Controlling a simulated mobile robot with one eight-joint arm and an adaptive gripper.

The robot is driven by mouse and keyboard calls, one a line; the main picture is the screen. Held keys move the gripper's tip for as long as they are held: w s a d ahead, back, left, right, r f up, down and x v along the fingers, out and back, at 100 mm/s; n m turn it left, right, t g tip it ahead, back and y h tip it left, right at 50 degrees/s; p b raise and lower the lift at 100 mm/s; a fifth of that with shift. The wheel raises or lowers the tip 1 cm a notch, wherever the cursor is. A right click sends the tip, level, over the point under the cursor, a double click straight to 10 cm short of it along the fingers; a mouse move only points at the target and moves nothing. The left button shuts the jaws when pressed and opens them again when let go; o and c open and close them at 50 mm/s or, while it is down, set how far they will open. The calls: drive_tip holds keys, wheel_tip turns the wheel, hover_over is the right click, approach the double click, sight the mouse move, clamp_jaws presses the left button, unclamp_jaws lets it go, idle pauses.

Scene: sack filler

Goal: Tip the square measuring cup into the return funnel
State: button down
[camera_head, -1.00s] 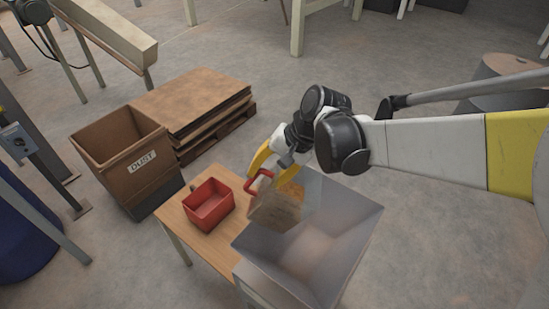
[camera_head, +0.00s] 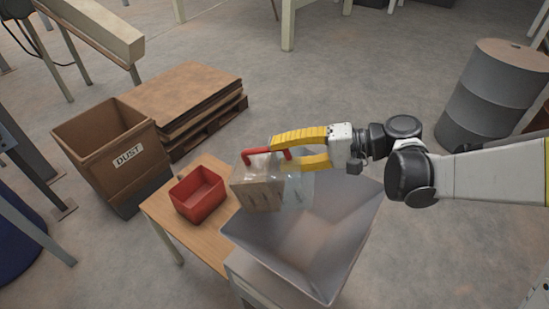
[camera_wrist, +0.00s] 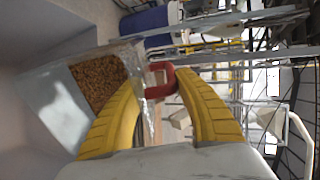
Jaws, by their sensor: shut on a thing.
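The square measuring cup (camera_head: 258,190) is clear, with a red handle (camera_head: 262,152) at its top and tan contents inside. My gripper (camera_head: 288,150) is shut on the red handle, its yellow fingers pointing left. The cup hangs over the back left part of the grey return funnel (camera_head: 345,215). In the head view it looks close to upright; its exact tilt is hard to tell. In the wrist view, brown grains (camera_wrist: 98,78) lie in the cup, and the red handle (camera_wrist: 160,72) is between the fingers (camera_wrist: 160,90).
A red bin (camera_head: 198,195) stands on the wooden table (camera_head: 190,232) left of the funnel. A cardboard box marked DUST (camera_head: 110,145) and a pallet of brown boards (camera_head: 190,95) are behind to the left. A grey drum (camera_head: 495,95) stands at the right.

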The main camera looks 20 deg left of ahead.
sight(299, 159)
drive_tip(key=shift+w+d+f+y+b, duration=0.15)
drive_tip(key=shift+d+f+y+b, duration=0.65)
drive_tip(key=shift+b, duration=1.1)
drive_tip(key=shift+w+d+f+y+b, duration=0.1)
drive_tip(key=shift+d+f+y+b, duration=0.4)
drive_tip(key=shift+d+y+b, duration=0.95)
drive_tip(key=d+b, duration=0.1)
drive_tip(key=b, duration=0.1)
drive_tip(key=d+y+b, duration=0.1)
drive_tip(key=b, duration=0.1)
drive_tip(key=d+y+b, duration=0.1)
drive_tip(key=shift+w+r+g+b, duration=0.25)
drive_tip(key=shift+r+g+b, duration=0.15)
drive_tip(key=d+y+b, duration=0.3)
drive_tip(key=d+y, duration=0.2)
drive_tip(key=d, duration=0.1)
drive_tip(key=shift+w+f+g, duration=0.25)
drive_tip(key=shift+w+g, duration=0.05)
drive_tip(key=shift+w, duration=0.05)
